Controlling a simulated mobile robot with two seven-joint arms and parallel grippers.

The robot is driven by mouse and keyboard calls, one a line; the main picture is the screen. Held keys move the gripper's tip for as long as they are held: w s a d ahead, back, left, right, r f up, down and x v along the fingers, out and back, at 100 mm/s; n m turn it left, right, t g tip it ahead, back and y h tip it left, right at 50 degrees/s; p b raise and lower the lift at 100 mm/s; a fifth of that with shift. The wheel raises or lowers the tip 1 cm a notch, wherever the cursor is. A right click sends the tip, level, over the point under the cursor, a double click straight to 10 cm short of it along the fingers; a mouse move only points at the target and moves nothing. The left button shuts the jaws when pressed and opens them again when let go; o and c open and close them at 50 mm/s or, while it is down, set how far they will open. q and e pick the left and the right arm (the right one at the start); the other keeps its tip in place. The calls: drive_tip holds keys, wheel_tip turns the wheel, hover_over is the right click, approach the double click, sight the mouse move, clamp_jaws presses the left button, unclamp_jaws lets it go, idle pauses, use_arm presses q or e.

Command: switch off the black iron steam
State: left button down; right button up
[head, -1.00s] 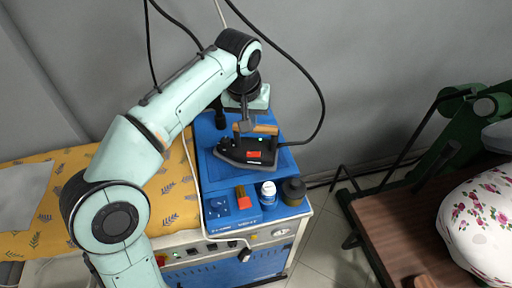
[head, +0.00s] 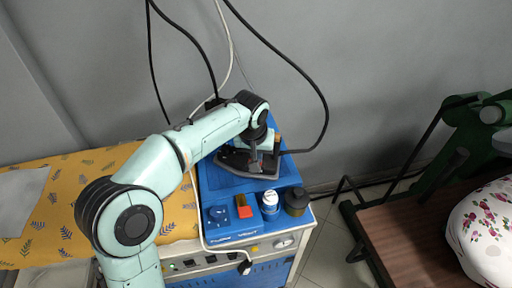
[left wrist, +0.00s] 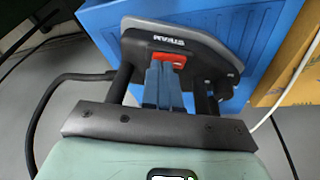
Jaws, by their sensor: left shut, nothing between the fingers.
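The black iron (head: 234,158) lies on the blue top of the steam station, partly covered by my left gripper in the head view. In the left wrist view the iron (left wrist: 213,65) shows its dark body, grey edge and white STEAM lettering upside down. A red steam switch (left wrist: 171,57) sits beside that lettering. My left gripper (head: 257,172) is shut and empty, pointing down at the iron. In the left wrist view its fingertips (left wrist: 163,66) are right at the red switch and overlap its edge; I cannot tell whether they press it. My right gripper is out of view.
A patterned yellow ironing table (head: 92,172) is at left. Black cables hang behind.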

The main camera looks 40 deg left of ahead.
use_arm(q)
drive_tip(key=shift+f, duration=0.2)
drive_tip(key=shift+d+f, duration=0.15)
drive_tip(key=shift+f, duration=0.1)
idle(0.3)
